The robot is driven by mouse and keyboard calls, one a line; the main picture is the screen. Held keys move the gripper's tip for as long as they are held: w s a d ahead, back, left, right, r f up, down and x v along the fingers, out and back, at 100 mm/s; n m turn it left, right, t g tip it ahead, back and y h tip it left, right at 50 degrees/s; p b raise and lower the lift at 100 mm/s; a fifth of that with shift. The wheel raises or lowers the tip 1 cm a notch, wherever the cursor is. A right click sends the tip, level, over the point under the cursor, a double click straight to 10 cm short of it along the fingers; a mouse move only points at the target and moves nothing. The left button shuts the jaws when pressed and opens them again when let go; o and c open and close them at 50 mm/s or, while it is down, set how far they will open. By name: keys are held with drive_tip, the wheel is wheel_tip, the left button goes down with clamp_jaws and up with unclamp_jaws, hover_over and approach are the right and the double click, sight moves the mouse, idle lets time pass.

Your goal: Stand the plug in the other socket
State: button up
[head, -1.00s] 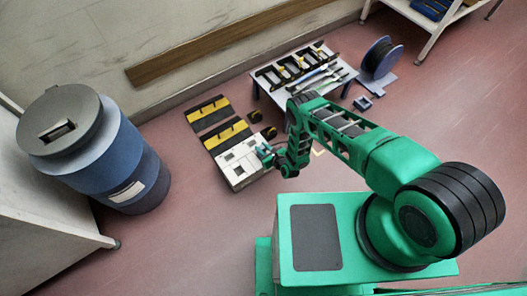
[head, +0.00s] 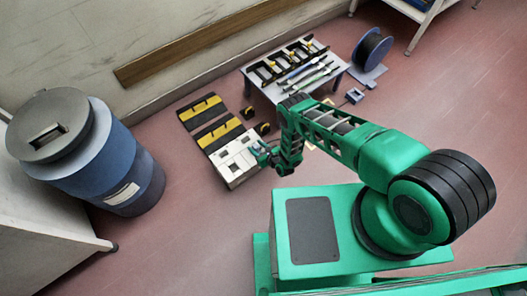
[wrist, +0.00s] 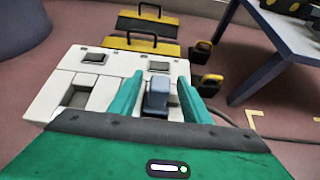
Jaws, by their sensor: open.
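A white socket block (wrist: 50,92) lies on the floor; it also shows in the head view (head: 226,177). In the wrist view it has two grey-lidded places at the back and an empty open socket (wrist: 76,98) at front left. The blue-grey plug (wrist: 158,94) stands upright at the front right opening; its foot is hidden by my gripper. My gripper (wrist: 160,95) is open, with one teal finger on each side of the plug and small gaps visible. In the head view my gripper (head: 262,153) is at the block's right side.
Black and yellow ramp pieces (head: 203,108) lie behind the block. Two small black and yellow items (wrist: 202,52) lie to its right, near a low table (head: 259,92) with tools. A dark cable (wrist: 235,127) runs right. A blue barrel (head: 95,160) stands left.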

drive_tip(key=v, duration=1.1)
drive_tip(key=shift+s, duration=0.1)
